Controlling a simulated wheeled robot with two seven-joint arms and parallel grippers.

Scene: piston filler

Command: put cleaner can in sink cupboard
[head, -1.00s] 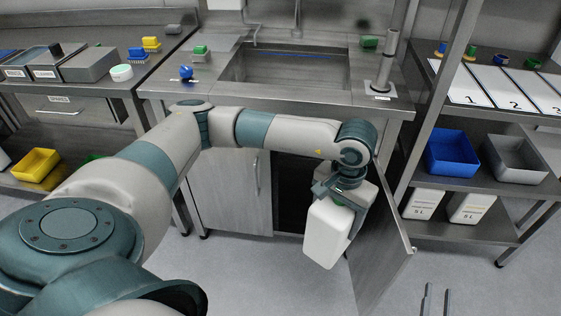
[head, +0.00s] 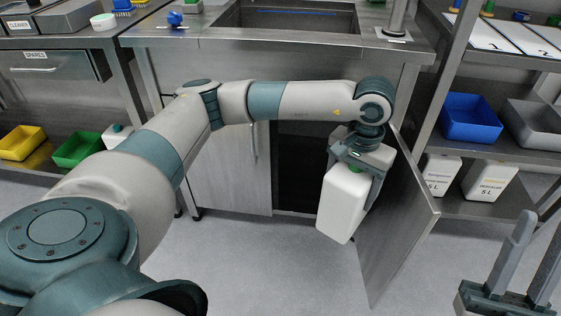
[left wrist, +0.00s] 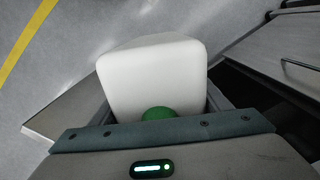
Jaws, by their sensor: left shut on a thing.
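The cleaner can (head: 343,203) is a white block-shaped can with a green cap. My left gripper (head: 358,170) is shut on it and holds it tilted above the floor, in front of the open cupboard. In the left wrist view the can (left wrist: 152,75) sits between the two fingers, its green cap (left wrist: 158,113) close to the palm. The sink cupboard (head: 298,180) has a dark opening under the sink; its right door (head: 400,230) stands open, just right of the can. Its left door (head: 232,172) is shut. My right gripper (head: 522,262) is open and empty at the lower right.
The sink (head: 300,20) is above the cupboard. At right, a shelf holds a blue bin (head: 471,118), a grey bin (head: 535,128) and white 5 L cans (head: 489,181). At left are yellow (head: 24,142) and green (head: 78,149) bins. The floor in front is clear.

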